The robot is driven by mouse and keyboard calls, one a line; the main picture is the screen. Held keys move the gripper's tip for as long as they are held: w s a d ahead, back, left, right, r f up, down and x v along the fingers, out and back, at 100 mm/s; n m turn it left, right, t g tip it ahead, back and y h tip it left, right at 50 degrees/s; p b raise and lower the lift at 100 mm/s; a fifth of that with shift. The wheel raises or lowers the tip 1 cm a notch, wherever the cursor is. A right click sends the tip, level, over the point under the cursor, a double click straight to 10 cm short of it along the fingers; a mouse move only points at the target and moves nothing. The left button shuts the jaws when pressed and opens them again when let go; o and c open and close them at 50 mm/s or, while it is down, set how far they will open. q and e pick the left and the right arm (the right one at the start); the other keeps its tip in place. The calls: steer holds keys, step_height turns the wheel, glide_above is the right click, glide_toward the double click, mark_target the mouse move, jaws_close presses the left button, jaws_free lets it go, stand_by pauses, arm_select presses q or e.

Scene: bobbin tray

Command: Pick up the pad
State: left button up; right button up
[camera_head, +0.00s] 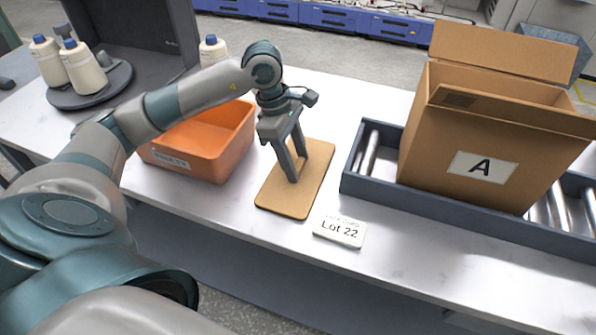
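The pad appears to be the flat tan board (312,180) with a dark edge, lying on the white table in the middle of the view. My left gripper (298,168) points down over the pad, with its two fingers apart and nothing seen between them. The fingertips are at or just above the pad's surface; I cannot tell whether they touch it. The fingers hide a small part of the pad. My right gripper is not in view.
An orange bin (205,165) stands left of the pad. A card reading "Lot 22" (340,231) lies in front. At right, an open cardboard box marked A (430,165) sits on a roller conveyor (362,187). Cream bobbins (84,70) stand on a dark round tray (118,80) at far left.

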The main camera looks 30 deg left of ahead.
mark_target(296, 164)
arm_select(q)
steer(key=shift+c, duration=0.4)
